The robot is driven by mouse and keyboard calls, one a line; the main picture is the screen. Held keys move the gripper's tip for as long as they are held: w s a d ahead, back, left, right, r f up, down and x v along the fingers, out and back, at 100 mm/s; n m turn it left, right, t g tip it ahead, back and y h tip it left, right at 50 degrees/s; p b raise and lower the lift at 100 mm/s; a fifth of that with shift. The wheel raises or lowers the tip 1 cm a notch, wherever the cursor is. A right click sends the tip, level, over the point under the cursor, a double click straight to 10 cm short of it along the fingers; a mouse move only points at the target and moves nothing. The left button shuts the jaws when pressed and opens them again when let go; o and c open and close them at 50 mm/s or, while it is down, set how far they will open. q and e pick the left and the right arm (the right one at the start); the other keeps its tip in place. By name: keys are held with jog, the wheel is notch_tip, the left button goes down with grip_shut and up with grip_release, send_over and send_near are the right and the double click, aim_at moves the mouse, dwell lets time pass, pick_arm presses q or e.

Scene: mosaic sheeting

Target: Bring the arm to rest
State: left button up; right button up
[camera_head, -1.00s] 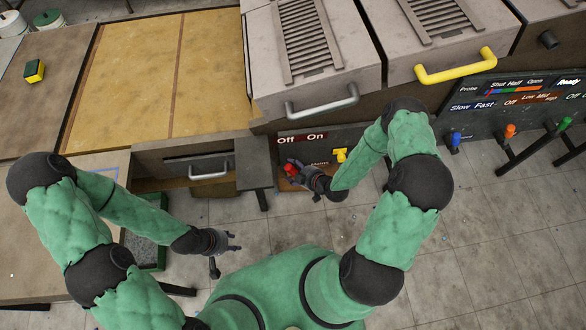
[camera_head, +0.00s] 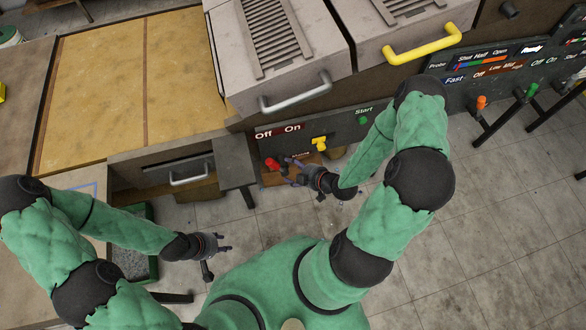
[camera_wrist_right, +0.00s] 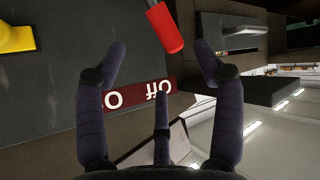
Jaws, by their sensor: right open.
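My right gripper (camera_head: 288,170) is near the front panel of the machine, just beside a red lever handle (camera_head: 271,164). In the right wrist view, my right gripper (camera_wrist_right: 160,70) has its fingers spread apart with nothing between them. The red handle (camera_wrist_right: 165,28) stands beyond the fingertips, and I cannot tell whether any finger touches it. My left gripper (camera_head: 222,248) hangs at the lower left over the floor, with its fingers apart and nothing in them.
An Off/On label (camera_head: 278,130) and a yellow knob (camera_head: 320,144) are on the panel. Grey ovens with a grey handle (camera_head: 296,94) and a yellow handle (camera_head: 424,46) stand above. A drawer (camera_head: 180,172) is at left, under the yellow worktop (camera_head: 85,95).

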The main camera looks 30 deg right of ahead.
dwell(0.3)
jog(key=s+a+f+m+g, duration=0.2)
jog(key=s+a+m+g, duration=0.3)
jog(key=a, duration=0.2)
jog(key=s+a+f+m+g, duration=0.3)
jog(key=s+a+m+g, duration=0.1)
jog(key=s+a+m, duration=0.1)
jog(key=shift+a+m+g, duration=0.4)
jog(key=shift+a+m, duration=0.2)
jog(key=shift+a, duration=0.4)
